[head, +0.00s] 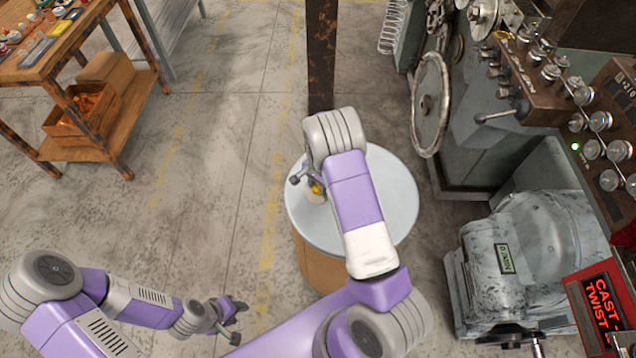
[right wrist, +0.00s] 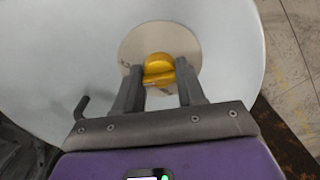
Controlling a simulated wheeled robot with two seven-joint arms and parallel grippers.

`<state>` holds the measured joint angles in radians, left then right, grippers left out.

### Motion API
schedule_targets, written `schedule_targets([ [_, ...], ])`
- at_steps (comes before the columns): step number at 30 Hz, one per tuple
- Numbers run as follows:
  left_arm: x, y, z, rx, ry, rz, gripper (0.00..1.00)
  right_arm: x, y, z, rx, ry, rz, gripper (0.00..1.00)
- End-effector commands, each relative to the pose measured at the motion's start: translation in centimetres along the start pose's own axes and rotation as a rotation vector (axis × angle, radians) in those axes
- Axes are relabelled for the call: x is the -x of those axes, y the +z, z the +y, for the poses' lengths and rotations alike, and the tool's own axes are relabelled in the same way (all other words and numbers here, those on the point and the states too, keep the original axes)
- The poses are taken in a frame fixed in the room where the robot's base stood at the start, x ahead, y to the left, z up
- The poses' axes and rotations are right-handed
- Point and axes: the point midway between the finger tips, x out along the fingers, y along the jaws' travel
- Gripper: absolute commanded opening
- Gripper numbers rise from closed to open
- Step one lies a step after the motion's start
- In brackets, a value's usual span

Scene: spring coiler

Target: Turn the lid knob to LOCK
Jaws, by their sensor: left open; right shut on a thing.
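The round pale grey lid (head: 400,205) tops a brown drum (head: 318,265) in the middle of the head view. In the right wrist view the lid (right wrist: 60,70) has a beige round plate (right wrist: 185,38) at its centre, with a yellow knob (right wrist: 158,60) on it. My right gripper (right wrist: 158,70) is shut on the knob, one finger on each side. In the head view my right gripper (head: 315,186) and forearm cover much of the lid, and only a bit of yellow shows. No LOCK marking can be read. My left gripper (head: 228,318) is open and empty, low left of the drum.
A grey machine with a control panel (head: 575,110) and a large wheel (head: 431,104) stands close on the right. A grey motor housing (head: 530,255) is below it. A rusty post (head: 321,50) rises behind the drum. A wooden bench (head: 85,30) is far left. The floor between is clear.

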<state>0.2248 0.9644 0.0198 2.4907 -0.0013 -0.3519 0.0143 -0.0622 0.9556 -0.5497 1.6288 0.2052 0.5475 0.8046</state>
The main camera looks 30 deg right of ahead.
Motion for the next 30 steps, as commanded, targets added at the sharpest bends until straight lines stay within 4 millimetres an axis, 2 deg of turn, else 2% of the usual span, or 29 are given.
schedule_targets([
  [9,0.48,0.02,0.18,0.0,0.0,0.0,0.43,0.03,-0.01,-0.03,-0.103,-0.001,0.001,0.09],
  [24,0.51,0.02,0.19,0.0,0.0,0.0,0.43,-0.01,-0.01,-0.02,-0.12,-0.001,0.0,0.09],
  [25,0.51,0.02,0.19,0.0,0.0,0.0,0.43,0.0,-0.01,-0.02,-0.12,-0.001,0.0,0.42],
  [30,0.51,0.03,0.19,0.0,0.0,0.0,0.43,0.0,-0.01,-0.01,-0.119,-0.001,0.0,0.65],
])
